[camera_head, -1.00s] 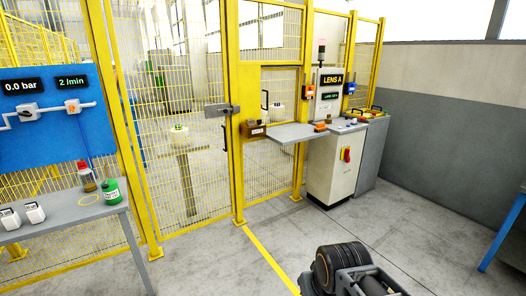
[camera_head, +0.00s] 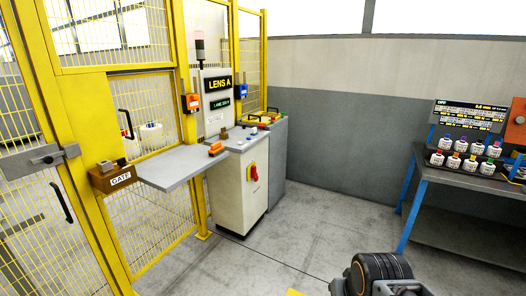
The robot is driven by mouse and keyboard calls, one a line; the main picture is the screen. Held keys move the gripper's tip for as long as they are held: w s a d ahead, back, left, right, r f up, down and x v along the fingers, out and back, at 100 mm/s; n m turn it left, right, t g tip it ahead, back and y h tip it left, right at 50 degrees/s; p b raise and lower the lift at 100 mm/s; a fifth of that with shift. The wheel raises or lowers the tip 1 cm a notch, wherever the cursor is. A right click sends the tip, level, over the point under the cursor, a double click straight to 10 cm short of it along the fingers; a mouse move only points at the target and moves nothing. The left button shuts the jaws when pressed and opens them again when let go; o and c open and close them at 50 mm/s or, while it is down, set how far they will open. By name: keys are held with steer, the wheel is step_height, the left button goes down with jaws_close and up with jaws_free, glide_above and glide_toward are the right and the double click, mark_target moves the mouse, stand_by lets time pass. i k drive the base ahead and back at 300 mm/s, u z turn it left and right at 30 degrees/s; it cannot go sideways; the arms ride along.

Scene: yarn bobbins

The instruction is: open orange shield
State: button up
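A small orange box (camera_head: 191,103) is fixed on the yellow fence post, left of the LENS A cabinet (camera_head: 217,110). It looks like the orange shield, but it is too small to tell whether its cover is open or shut. A similar blue box (camera_head: 241,91) is on the post to the right. Small orange pieces (camera_head: 216,149) lie at the right end of the grey shelf. Part of my arm shows at the bottom right, well apart from the orange box. My gripper's fingers do not show.
A grey shelf (camera_head: 175,173) juts from the fence beside a box labelled GATE (camera_head: 120,180). The cabinet has a red switch (camera_head: 252,172). A blue-legged bench (camera_head: 465,181) with several bottles stands at the right. The floor (camera_head: 310,215) between cabinet and bench is clear.

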mark_target(193, 100)
steer(key=z, duration=0.1)
steer(key=i, duration=2.05)
steer(key=u, duration=0.7)
steer(key=i, duration=1.15)
steer(key=u, duration=0.9)
